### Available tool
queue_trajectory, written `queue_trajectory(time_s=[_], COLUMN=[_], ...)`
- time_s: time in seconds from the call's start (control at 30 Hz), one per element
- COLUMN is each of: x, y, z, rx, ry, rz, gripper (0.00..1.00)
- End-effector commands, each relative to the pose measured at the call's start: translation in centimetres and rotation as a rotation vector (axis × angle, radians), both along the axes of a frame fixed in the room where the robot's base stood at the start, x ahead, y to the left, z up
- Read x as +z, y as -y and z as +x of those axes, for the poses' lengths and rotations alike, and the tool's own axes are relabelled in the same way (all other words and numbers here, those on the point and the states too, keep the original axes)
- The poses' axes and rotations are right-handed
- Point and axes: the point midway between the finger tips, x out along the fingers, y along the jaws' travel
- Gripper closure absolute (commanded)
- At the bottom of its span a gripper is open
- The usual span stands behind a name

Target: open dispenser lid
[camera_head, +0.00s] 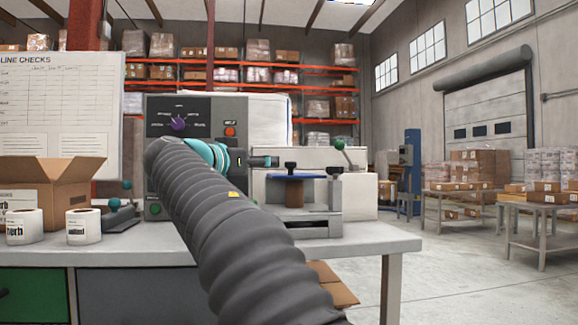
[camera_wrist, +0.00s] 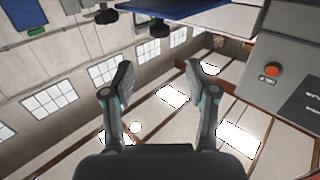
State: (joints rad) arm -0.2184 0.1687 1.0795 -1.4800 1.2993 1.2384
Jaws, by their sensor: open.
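My gripper (camera_wrist: 160,82) is open and empty in the wrist view, its two fingers apart with nothing between them. In the head view my gripper (camera_head: 265,162) is small and partly hidden behind my arm, in front of the grey machine and left of the blue plate. The grey machine (camera_head: 160,108) stands on the bench with a purple knob (camera_head: 179,123) and an orange button (camera_head: 230,131). To its right is a pale unit (camera_head: 350,158) with a green ball handle (camera_head: 339,144) and a blue plate (camera_head: 300,177). I cannot tell which part is the dispenser lid.
An open cardboard box (camera_head: 75,185) and two white label rolls (camera_head: 24,226) stand on the left of the bench (camera_head: 140,248). A small device with teal balls (camera_head: 118,204) sits beside them. My arm covers the bench middle. Tables with boxes (camera_head: 460,195) stand farther right.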

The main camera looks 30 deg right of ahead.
Motion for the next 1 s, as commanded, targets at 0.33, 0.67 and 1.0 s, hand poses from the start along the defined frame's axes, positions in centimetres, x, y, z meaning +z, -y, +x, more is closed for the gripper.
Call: queue_trajectory(time_s=[0.33,0.67,1.0], x=[0.0,0.0,-0.1], y=[5.9,9.7,10.4], z=[3.1,5.3,5.7], rx=[-0.003,0.000,0.001], ry=[-0.004,-0.003,-0.003], rz=[0.001,0.002,0.001], gripper=[0.42,0.42,0.42])
